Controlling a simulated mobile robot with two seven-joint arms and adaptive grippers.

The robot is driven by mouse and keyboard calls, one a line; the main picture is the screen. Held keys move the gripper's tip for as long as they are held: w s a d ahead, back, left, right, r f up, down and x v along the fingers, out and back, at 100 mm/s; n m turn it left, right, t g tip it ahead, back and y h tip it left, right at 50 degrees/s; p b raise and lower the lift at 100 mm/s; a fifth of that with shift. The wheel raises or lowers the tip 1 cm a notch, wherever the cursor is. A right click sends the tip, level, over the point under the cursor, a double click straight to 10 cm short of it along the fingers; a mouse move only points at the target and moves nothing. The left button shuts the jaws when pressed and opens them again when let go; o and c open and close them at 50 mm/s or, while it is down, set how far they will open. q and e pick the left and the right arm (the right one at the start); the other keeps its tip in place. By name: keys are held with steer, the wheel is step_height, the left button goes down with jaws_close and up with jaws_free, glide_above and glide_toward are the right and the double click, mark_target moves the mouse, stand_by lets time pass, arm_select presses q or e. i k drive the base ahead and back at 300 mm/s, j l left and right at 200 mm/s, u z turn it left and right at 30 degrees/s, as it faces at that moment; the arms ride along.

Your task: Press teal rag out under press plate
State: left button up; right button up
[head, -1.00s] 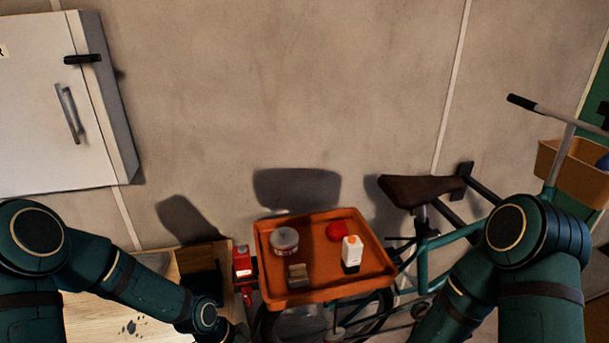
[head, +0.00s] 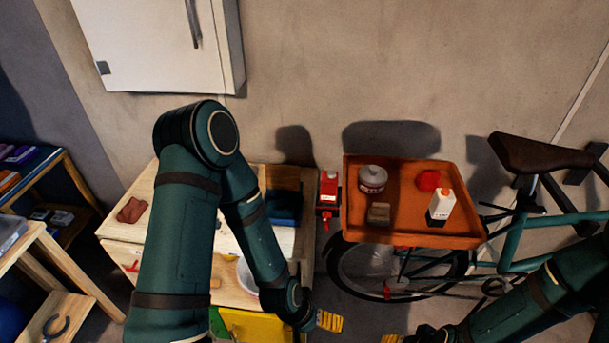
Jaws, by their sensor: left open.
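I cannot make out a teal rag or a press plate for certain. A dark blue item (head: 284,207) lies at the back right of the wooden workbench (head: 122,226), partly behind my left arm. A red device (head: 328,188) is at the bench's right edge. My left gripper (head: 329,321) is low in the middle of the head view, right of the bench front, with a yellow ribbed finger pad showing; it is open, and nothing shows in it. My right gripper (head: 400,338) is cut off by the bottom edge, so its jaws are unclear.
A reddish-brown cloth (head: 132,209) lies on the bench's left. A pale bowl (head: 246,276) is partly behind my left arm. An orange tray (head: 355,222) holds a tub, a sponge-like block, a red item and a white carton. A bicycle (head: 537,153) stands right; shelves stand left.

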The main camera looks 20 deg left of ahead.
mark_target(280, 176)
steer(key=u, duration=0.85)
steer(key=i+u, duration=0.25)
steer(key=k, duration=0.15)
